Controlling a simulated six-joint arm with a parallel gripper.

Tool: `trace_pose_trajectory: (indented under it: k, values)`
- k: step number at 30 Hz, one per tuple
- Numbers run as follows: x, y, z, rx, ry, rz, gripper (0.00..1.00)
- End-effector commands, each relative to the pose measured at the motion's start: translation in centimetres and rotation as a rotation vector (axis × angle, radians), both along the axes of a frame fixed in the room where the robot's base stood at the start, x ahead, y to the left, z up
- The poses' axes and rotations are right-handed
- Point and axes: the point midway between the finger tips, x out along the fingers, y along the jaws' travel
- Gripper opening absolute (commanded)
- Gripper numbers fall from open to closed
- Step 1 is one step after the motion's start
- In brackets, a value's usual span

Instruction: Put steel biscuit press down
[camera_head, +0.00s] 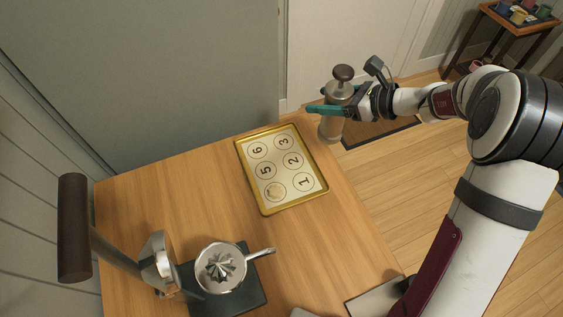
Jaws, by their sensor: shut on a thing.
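The steel biscuit press (331,123) is a metal cylinder with a dark knob on top. It is upright, near the far right corner of the wooden table. My gripper (338,110) comes from the right and is shut on the press, with its green fingers around the cylinder. I cannot tell whether the base of the press touches the table. A gold-rimmed tray (318,190) with a sheet of numbered circles lies on the table, left of and nearer than the press. A pale piece of dough (275,190) sits on one unnumbered-looking circle.
A steel juicer-like cup with a handle (220,268) stands on a dark base at the near left, beside a lever with a brown grip (74,228). A flat panel (375,298) is at the near right edge. The wooden table (180,207) is clear left of the tray.

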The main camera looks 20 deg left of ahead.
Motion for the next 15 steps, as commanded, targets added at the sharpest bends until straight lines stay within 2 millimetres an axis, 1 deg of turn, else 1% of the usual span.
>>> trace_pose_trajectory:
  k: [1,4,5,8,12,15]
  values:
    - [1.0,0.4,0.0,0.002,-0.002,0.000,0.00]
    - [2.0,1.6,-0.4,0.002,0.000,0.001,0.00]
    - [2.0,2.2,-0.7,0.003,0.000,0.001,0.00]
    - [1.8,5.0,-2.3,0.003,0.002,0.002,0.00]
    - [1.5,9.0,-4.7,0.002,0.001,0.002,0.00]
    - [1.4,11.2,-6.0,0.003,-0.001,0.001,0.00]
